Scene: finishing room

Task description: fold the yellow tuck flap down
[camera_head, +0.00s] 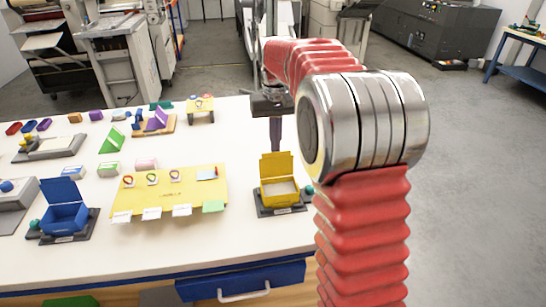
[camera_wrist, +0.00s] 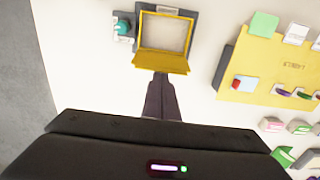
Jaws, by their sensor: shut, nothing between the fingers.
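The yellow box (camera_head: 281,198) stands open on a dark grey base on the white table. Its yellow flap (camera_head: 276,166) stands up along the box's back edge. In the wrist view the open yellow box (camera_wrist: 190,34) shows a pale inside, and the flap (camera_wrist: 160,62) is seen nearly edge-on. My gripper (camera_head: 276,148) points down just behind the flap, on its outer side. In the wrist view my gripper's shut dark fingers (camera_wrist: 161,78) are empty and end close to the flap's edge; whether they touch it I cannot tell.
A blue open box (camera_head: 66,216) stands at the left on its own base. A yellow board (camera_head: 195,195) with small rings and cards lies left of the yellow box. Green and purple wedge pieces lie farther back. Bare table surrounds the yellow box's front.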

